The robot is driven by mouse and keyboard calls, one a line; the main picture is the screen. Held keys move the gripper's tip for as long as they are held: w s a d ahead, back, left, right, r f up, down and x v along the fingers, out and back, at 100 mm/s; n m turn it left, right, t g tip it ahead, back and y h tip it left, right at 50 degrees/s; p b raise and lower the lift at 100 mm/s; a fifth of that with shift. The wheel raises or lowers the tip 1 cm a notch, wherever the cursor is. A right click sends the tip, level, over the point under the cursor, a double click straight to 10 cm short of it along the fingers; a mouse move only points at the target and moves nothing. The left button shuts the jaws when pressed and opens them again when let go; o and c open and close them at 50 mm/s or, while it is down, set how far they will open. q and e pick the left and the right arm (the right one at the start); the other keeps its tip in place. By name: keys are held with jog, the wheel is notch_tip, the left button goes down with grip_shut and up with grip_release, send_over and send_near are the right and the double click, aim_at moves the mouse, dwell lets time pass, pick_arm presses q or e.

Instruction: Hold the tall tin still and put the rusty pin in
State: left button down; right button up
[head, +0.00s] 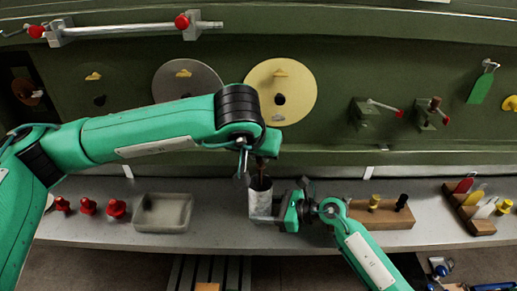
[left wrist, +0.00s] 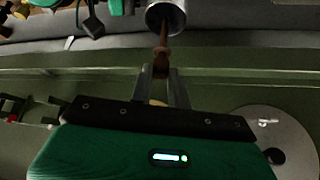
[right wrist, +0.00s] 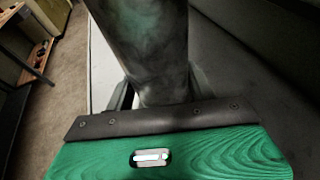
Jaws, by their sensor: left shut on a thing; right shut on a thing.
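The tall tin (head: 260,203) is a grey metal cylinder standing upright on the bench, its dark mouth facing up. My right gripper (head: 266,218) is shut on it from the right side; the tin fills the right wrist view (right wrist: 145,45) between the fingers. My left gripper (head: 262,157) is above the tin and shut on the rusty pin (left wrist: 162,48), a thin brown rod. In the left wrist view the pin's far end is at the tin's mouth (left wrist: 166,17). I cannot tell how far it reaches inside.
A grey tray (head: 163,212) and several red knobs (head: 88,206) sit left of the tin. A wooden block (head: 385,216) with yellow and black pegs stands right, and a rack of coloured tags (head: 477,210) farther right. The green fuselage panel (head: 330,100) rises behind.

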aim_at(259, 165)
pick_arm(q)
jog(key=shift+f, duration=1.6)
jog(key=c, duration=1.3)
grip_release()
jog(key=shift+o, duration=0.2)
notch_tip(259, 165, up, 8)
pick_arm(e)
jog(key=o, duration=0.8)
jog(key=shift+o, duration=0.2)
